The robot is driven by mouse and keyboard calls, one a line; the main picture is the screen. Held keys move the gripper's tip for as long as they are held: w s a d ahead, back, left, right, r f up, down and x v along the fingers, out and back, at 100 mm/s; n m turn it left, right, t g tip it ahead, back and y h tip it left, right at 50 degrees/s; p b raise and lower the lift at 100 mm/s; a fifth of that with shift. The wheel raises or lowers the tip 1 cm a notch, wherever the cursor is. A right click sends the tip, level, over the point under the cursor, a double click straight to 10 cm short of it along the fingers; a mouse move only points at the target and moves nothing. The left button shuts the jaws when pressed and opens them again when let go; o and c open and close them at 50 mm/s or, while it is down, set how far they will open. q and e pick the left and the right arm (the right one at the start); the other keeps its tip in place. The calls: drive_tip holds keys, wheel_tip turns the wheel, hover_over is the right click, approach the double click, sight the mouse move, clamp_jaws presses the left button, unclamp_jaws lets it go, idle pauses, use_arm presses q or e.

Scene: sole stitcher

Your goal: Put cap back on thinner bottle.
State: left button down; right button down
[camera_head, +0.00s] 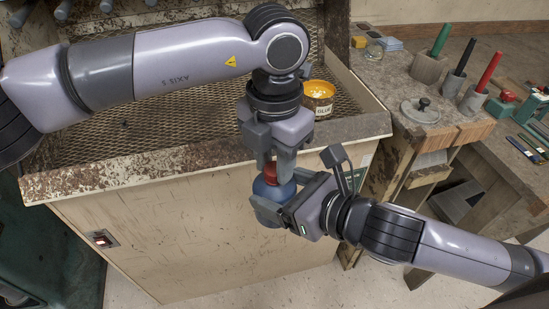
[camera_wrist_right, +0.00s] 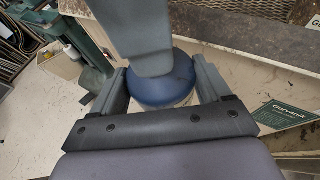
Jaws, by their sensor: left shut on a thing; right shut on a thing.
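The blue thinner bottle (camera_head: 266,190) is in the air in front of the bench's front edge. My right gripper (camera_head: 280,197) comes from the right and is shut around it. In the right wrist view the bottle's rounded blue body (camera_wrist_right: 172,90) sits between the two fingers. A red cap (camera_head: 270,174) is at the bottle's top, between the fingers of my left gripper (camera_head: 276,166), which points down from above and is shut on it. Whether the cap is seated or just above the neck is hidden by the fingers. A left gripper finger (camera_wrist_right: 140,35) blocks the neck in the wrist view.
A round grey lid with a knob (camera_head: 420,110) and several colored-handled tools in holders stand on the wooden bench at right. Floor below the bottle is open.

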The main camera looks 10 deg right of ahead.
use_arm(q)
drive_tip(key=m, duration=0.6)
drive_tip(key=shift+m, duration=0.3)
drive_tip(key=m, duration=1.2)
drive_tip(key=shift+m, duration=0.3)
drive_tip(key=m, duration=0.4)
drive_tip(key=shift+m, duration=0.4)
drive_tip(key=c, duration=0.7)
unclamp_jaws()
wheel_tip(320, 180, up, 12)
